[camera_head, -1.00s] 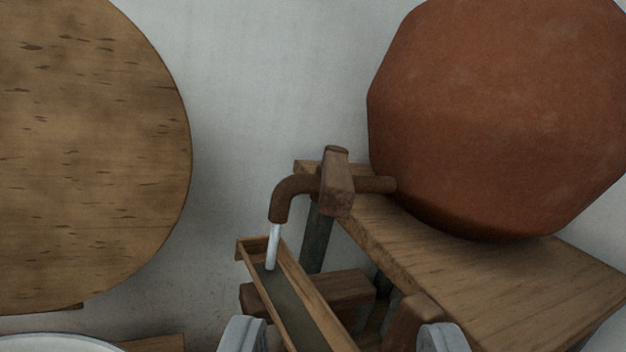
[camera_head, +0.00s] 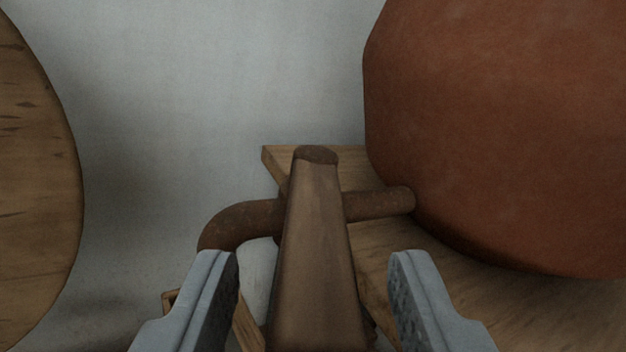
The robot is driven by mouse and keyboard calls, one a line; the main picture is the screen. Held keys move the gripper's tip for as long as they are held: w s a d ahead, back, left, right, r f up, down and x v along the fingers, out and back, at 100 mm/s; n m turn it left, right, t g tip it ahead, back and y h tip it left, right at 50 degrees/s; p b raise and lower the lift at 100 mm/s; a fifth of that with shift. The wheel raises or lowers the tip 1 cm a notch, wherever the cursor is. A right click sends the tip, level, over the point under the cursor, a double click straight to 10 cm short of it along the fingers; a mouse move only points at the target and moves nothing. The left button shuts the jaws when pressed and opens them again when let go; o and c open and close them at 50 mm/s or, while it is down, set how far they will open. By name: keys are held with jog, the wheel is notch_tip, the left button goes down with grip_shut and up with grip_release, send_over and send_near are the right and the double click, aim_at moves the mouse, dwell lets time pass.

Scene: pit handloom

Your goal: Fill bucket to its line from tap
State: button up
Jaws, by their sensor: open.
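The brown tap (camera_head: 380,204) runs from the red-brown vessel to a spout (camera_head: 240,220) that bends down at left. Its long lever handle (camera_head: 318,250) stands in the middle, pointing towards me. My gripper (camera_head: 313,290) is open, one grey finger on each side of the handle, with visible gaps to both. The spout's mouth is hidden behind the left finger, so I cannot tell whether water runs now. Part of the narrow wooden trough (camera_head: 246,328) shows low between the left finger and the handle. No bucket is in view.
The large red-brown vessel (camera_head: 500,130) fills the upper right, on a wooden stand (camera_head: 540,310). A round wooden disc (camera_head: 35,190) is at the left edge. The pale wall (camera_head: 210,90) lies behind, with clear room between disc and tap.

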aim_at(313, 250)
jog(key=shift+w+a, duration=0.15)
jog(key=shift+w, duration=0.8)
jog(key=shift+w+a, duration=0.15)
jog(key=shift+w, duration=0.75)
grip_shut()
